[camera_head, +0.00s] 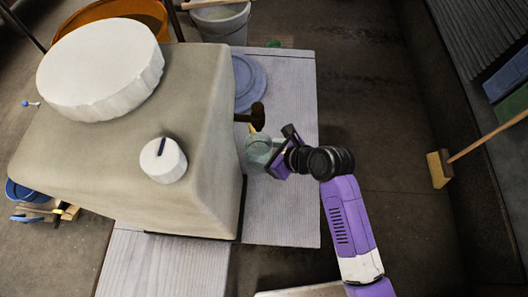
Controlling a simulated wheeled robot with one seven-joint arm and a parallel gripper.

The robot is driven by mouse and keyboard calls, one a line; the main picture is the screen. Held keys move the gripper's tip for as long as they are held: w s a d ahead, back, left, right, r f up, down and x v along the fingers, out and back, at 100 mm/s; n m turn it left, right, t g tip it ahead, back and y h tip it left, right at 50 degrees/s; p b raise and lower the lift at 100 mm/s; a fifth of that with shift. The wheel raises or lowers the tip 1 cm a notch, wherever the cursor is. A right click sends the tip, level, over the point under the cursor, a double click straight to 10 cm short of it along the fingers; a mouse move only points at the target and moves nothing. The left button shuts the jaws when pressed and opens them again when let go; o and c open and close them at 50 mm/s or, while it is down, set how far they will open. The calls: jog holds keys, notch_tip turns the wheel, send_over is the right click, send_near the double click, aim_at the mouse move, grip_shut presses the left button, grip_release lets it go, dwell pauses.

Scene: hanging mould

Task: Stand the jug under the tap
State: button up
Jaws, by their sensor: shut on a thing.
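A pale green-grey jug (257,149) is at the right side of a big beige dispenser block. My gripper (277,154) is shut on the jug from the right, and its jaws and wrist hide part of it. A dark brown tap (257,116) sticks out from the dispenser's right side, just above the jug in the picture. A small yellow bit shows below the tap. The jug is beside the tap in this view; I cannot tell whether it touches the bench or is directly below the spout.
The beige dispenser (205,100) carries a white round lid (100,68) and a white knob (163,160). A grey-blue round plate (245,80) lies on the pale plank bench (290,205). A bucket (222,22) stands behind. A broom (440,169) leans at the right; floor between is clear.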

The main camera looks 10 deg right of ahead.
jog(key=o, duration=1.6)
jog(key=shift+f, duration=0.1)
jog(key=v, duration=1.2)
jog(key=s+d+f+n+t+h, duration=0.3)
jog(key=s+d+n+t+h, duration=0.1)
jog(key=s+d+n, duration=0.7)
jog(key=s+a+r+n+t+h, duration=0.1)
jog(key=s+r+n+t, duration=0.3)
jog(key=s+r+n, duration=1)
jog(key=shift+s+a+n+t+h, duration=0.2)
jog(key=shift+s+n+t+h, duration=0.2)
jog(key=shift+n+h, duration=0.4)
